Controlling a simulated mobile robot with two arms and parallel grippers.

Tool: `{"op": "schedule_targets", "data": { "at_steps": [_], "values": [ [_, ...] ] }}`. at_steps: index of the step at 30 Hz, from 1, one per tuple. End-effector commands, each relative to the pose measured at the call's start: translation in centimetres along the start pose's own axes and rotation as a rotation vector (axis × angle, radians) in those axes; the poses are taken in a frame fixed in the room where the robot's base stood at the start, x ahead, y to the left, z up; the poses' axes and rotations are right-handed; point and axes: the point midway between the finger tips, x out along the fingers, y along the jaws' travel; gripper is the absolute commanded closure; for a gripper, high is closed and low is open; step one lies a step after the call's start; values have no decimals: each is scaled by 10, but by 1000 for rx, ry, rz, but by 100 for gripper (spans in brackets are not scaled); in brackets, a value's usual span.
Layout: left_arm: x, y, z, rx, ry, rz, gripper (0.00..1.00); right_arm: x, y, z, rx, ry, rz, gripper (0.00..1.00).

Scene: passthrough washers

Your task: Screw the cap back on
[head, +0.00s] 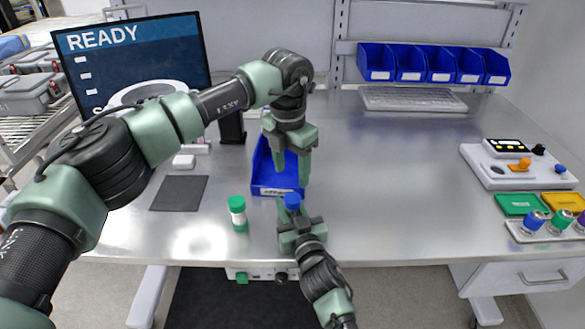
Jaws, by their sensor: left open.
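A blue cap (292,200) shows at the tip of my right gripper (293,222), near the table's front edge. The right gripper appears shut on a container under this cap; the container's body is mostly hidden by the fingers. My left gripper (291,172) points down with its fingers apart and empty, in line above the blue cap in the picture, with a gap between them.
A blue bin (268,183) lies behind the grippers. A dark mat (180,193) and a monitor (135,60) are at the left. At the right are a white device (520,165), green and orange trays, and a rack (545,230) with several capped vials. The table's middle right is clear.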

Motion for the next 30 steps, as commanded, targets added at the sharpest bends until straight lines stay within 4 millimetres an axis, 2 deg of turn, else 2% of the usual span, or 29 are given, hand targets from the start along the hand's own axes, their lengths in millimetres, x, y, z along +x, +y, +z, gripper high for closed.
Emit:
{"op": "schedule_targets", "data": {
  "at_steps": [6, 12, 17, 26, 30],
  "values": [
    [-4, -4, -2, -436, 52, -4, 44, 0, 0, 0, 0, -1, 0, 100],
    [-6, -7, -3, -669, 81, 2, 44, 0, 0, 0, 0, -1, 0, 100],
    [-6, -7, -4, -728, 88, 5, 44, 0, 0, 0, 0, -1, 0, 100],
    [-6, -7, -4, -729, 88, 5, 44, 0, 0, 0, 0, -1, 0, 100],
    [3, -7, -5, -729, 89, 5, 44, 0, 0, 0, 0, -1, 0, 100]
  ]
}}
